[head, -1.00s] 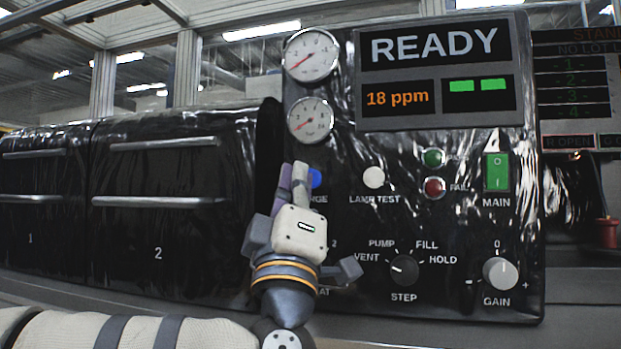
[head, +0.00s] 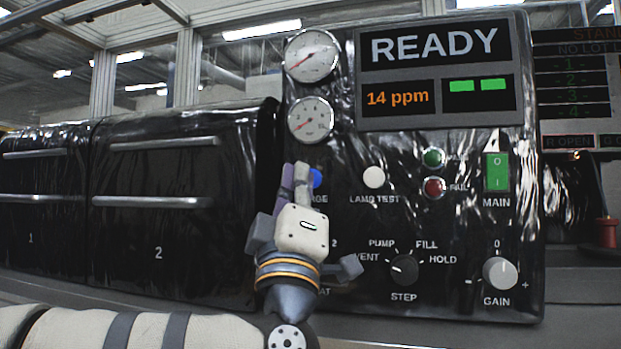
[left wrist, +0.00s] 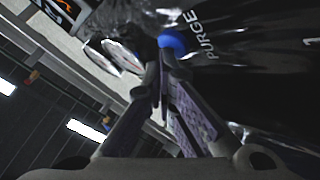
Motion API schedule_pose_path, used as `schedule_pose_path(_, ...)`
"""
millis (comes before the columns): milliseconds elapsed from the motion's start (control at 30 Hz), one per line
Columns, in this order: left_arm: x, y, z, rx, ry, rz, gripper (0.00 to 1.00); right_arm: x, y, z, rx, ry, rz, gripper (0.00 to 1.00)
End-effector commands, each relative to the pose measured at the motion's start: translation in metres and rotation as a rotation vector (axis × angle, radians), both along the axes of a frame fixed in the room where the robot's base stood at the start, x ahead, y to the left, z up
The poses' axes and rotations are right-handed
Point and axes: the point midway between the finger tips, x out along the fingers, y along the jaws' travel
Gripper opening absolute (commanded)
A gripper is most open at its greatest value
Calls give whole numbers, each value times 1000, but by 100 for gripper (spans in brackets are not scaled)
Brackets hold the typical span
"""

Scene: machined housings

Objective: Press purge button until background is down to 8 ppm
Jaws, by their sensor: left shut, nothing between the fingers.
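The blue purge button (head: 316,178) is on the black panel, partly hidden behind my left gripper (head: 296,178) in the head view. My left gripper is shut and empty, with its fingertips at the button. In the left wrist view the fingertips (left wrist: 163,62) meet in front of the blue button (left wrist: 173,43), beside the word PURGE; I cannot tell whether they touch it. The ppm display (head: 398,97) reads 14 ppm in orange. The screen above it (head: 435,43) reads READY. My right gripper is not in view.
The panel also carries a white lamp test button (head: 373,177), a green main switch (head: 497,171), a step knob (head: 404,269) and a gain knob (head: 499,272). Two gauges (head: 312,55) sit above the purge button. Black chambers with bar handles (head: 155,203) stand at the left.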

Motion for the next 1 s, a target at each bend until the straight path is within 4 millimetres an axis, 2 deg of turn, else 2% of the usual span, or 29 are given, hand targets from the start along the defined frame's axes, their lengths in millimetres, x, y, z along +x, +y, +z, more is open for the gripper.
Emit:
schedule_pose_path(367,-15,4,1,1,-1,-1,0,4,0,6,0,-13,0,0)
schedule_pose_path(667,-17,5,0,1,0,-1,0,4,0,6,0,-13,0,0)
schedule_pose_path(1000,-48,15,2,1,-4,-1,0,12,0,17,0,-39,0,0)
